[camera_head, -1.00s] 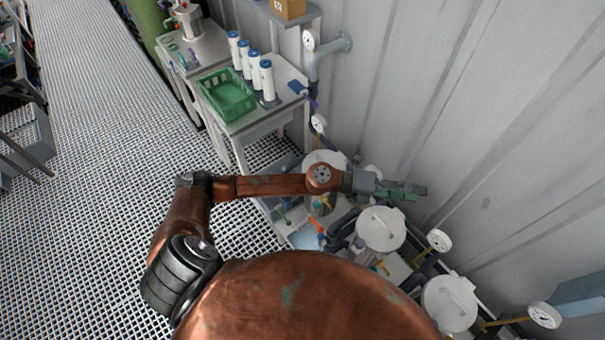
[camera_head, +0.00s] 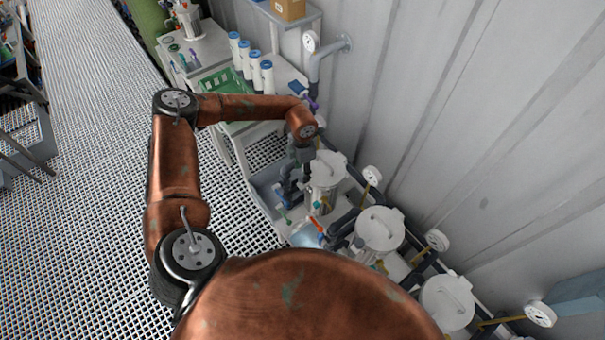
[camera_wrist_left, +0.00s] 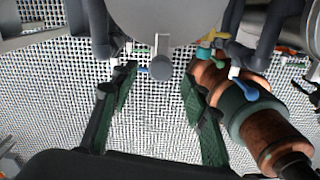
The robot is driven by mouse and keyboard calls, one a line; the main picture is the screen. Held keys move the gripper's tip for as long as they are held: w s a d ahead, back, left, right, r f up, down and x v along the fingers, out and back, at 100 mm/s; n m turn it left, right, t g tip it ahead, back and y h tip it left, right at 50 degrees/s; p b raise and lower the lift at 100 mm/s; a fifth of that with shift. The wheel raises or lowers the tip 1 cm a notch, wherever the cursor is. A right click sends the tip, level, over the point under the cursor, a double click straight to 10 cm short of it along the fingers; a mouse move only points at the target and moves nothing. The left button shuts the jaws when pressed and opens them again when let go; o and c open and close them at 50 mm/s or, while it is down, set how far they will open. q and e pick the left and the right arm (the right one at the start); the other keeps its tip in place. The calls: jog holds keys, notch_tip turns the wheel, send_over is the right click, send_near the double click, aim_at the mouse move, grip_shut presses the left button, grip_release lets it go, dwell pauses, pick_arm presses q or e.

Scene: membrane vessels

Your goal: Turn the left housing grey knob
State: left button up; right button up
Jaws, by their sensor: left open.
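The left housing (camera_head: 325,172) is a white-grey lidded vessel, farthest back of the row in the head view. In the left wrist view its grey underside (camera_wrist_left: 165,20) fills the top centre. A round dark grey knob (camera_wrist_left: 160,67) shows just below it. My left gripper (camera_wrist_left: 158,78) is open, its green-padded fingers on either side of the knob in that view. Whether they touch it cannot be told. In the head view the left gripper (camera_head: 291,182) hangs down beside the left housing, its fingertips hard to make out. My right gripper is not seen.
Two more lidded housings (camera_head: 380,230) (camera_head: 447,302) stand in the row toward me, with pressure gauges (camera_head: 437,240) along the wall. Near the knob are a blue lever (camera_wrist_left: 252,90), a yellow handle (camera_wrist_left: 216,37) and dark pipes (camera_wrist_left: 99,30).

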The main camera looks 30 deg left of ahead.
pick_arm(q)
jog(key=shift+f, duration=1.5)
jog(key=shift+c, duration=0.3)
grip_shut()
